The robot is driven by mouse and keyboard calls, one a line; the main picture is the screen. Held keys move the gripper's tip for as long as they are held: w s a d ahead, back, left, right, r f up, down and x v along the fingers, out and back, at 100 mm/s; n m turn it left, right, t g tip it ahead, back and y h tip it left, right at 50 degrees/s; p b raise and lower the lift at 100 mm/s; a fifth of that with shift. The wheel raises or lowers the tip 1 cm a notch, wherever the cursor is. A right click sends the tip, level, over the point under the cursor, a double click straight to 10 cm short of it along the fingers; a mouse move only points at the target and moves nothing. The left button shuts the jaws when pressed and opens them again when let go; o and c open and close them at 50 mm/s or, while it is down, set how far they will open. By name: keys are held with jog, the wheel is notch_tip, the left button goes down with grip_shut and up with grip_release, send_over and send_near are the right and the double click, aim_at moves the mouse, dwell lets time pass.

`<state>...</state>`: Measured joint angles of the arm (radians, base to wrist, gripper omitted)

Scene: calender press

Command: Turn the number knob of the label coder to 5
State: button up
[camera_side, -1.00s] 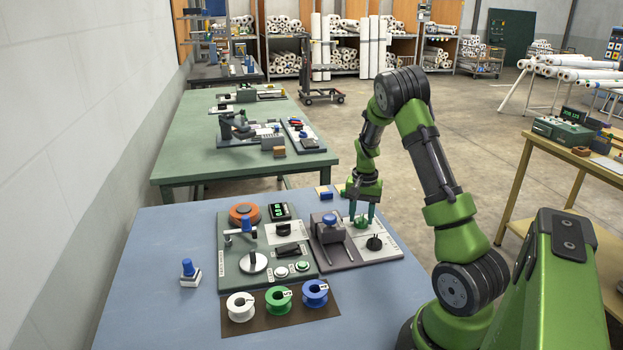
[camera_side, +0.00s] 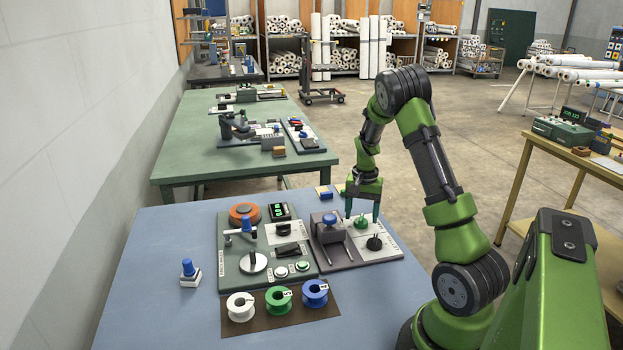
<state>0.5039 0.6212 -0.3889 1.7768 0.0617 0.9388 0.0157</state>
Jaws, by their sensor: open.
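The label coder appears to be the dark unit (camera_side: 347,262) at the right of the blue table. It carries a grey block with a blue knob (camera_side: 330,219) and a white plate with a green knob (camera_side: 361,223) and a black knob (camera_side: 374,243). Which one is the number knob, and its digits, are too small to tell. My gripper (camera_side: 362,214) points down at the green knob, its open fingers to either side. I cannot tell whether they touch it. The black knob is just in front and clear.
A green-grey panel (camera_side: 229,272) with dials, switches and an orange disc stands left of the coder. White, green and blue spools (camera_side: 277,302) sit on a brown mat in front. A blue-topped piece (camera_side: 189,272) stands alone at left.

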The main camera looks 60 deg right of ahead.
aim_at(360, 220)
notch_tip(360, 220, up, 16)
jog(key=shift+r, duration=0.15)
jog(key=shift+d, duration=0.1)
dwell(0.3)
jog(key=a+r+n+t, duration=0.2)
jog(key=a+n+t, duration=0.25)
jog(key=a, duration=1.35)
jog(key=s+a+r+n+t+y, duration=0.1)
jog(key=s+a+n, duration=0.2)
jog(key=a, duration=0.5)
jog(key=s+a+r+n+t+y, duration=0.1)
jog(key=s+a+r+n, duration=0.1)
jog(key=a, duration=0.6)
jog(key=shift+s+a+r+n+t, duration=0.25)
jog(key=shift+s+a+n+t, duration=0.1)
jog(key=shift+s+n, duration=0.4)
